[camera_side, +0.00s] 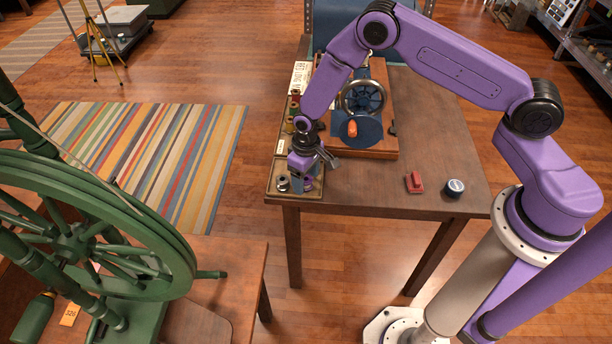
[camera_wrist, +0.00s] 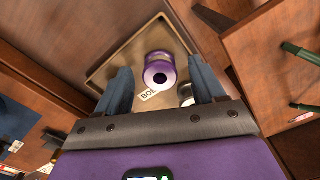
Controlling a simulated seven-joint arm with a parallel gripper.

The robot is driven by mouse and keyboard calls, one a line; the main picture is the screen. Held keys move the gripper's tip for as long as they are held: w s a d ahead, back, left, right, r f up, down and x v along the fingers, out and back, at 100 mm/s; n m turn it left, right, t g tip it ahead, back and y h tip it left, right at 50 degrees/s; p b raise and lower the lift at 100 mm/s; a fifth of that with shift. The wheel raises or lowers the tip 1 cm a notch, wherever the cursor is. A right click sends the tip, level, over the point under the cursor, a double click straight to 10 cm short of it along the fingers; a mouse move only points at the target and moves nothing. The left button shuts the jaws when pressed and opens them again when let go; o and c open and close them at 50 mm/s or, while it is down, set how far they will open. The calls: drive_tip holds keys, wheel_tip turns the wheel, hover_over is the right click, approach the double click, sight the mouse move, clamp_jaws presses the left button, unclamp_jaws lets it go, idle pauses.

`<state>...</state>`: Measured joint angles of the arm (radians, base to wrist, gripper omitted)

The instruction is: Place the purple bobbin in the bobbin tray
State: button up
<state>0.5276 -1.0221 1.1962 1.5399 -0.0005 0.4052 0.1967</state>
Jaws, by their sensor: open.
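The purple bobbin (camera_side: 308,184) is inside the shallow bobbin tray (camera_side: 272,190) at the table's near left corner. In the wrist view the bobbin (camera_wrist: 159,70) shows its holed end to the camera, beside a partly hidden printed label on the tray floor (camera_wrist: 115,68). My gripper (camera_side: 304,168) is low over the tray. Its two fingers stand apart on either side of the bobbin, with visible gaps, so it is open and not holding it. A silver bobbin (camera_side: 283,183) sits left of the purple one in the side view; it is partly hidden in the wrist view (camera_wrist: 186,93).
A machine with a handwheel (camera_side: 362,98) stands on a wooden base behind the tray. A red item (camera_side: 413,182) and a dark round tin (camera_side: 453,188) lie to the right. A green spinning wheel (camera_side: 90,240) stands at left. The table's front middle is clear.

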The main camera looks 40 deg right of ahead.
drive_tip(key=shift+r, duration=0.1)
wheel_tip(320, 180, up, 12)
idle(0.5)
drive_tip(key=shift+r, duration=0.15)
drive_tip(key=s+a+r+n, duration=0.2)
drive_tip(key=s+r, duration=0.5)
drive_tip(key=r, duration=0.1)
drive_tip(key=s+d+r+n, duration=0.2)
drive_tip(key=s+d+r, duration=0.1)
drive_tip(key=s, duration=0.5)
drive_tip(key=s+d+r+n, duration=0.2)
drive_tip(key=s+d+r, duration=0.1)
drive_tip(key=s, duration=0.5)
drive_tip(key=s+d+r+n, duration=0.3)
drive_tip(key=s+r, duration=0.1)
drive_tip(key=s, duration=0.4)
drive_tip(key=shift+s+d, duration=0.25)
